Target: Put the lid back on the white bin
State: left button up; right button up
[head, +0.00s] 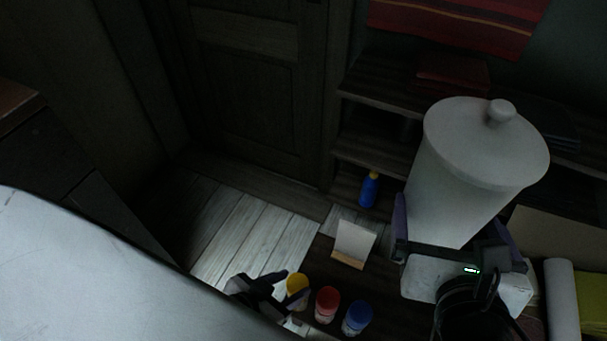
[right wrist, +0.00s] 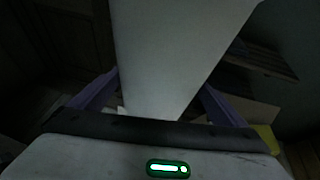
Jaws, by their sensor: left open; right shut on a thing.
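The white bin (head: 450,205) is a tall pale vessel at the right of the head view. Its round lid (head: 480,150), with a knob (head: 500,112), sits over its top, and I see no gap under the rim. My right gripper (head: 448,228) is shut on the lower part of the bin, with a purple finger on each side. The right wrist view shows the bin's pale wall (right wrist: 180,55) between the fingers; the lid is out of that view. I cannot tell whether the bin's base touches anything. My left gripper (head: 277,287) is open, low beside the yellow-topped jar.
A yellow-topped jar (head: 297,286), a red jar (head: 327,304) and a blue jar (head: 357,317) stand on a dark surface. A cream card (head: 354,242) is behind them. A blue bottle (head: 369,189) is near the dark shelves (head: 375,100). A white roll (head: 562,300) lies at right.

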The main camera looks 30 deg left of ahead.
jog(key=shift+r, duration=0.25)
pick_arm(q)
jog(key=shift+s, duration=0.4)
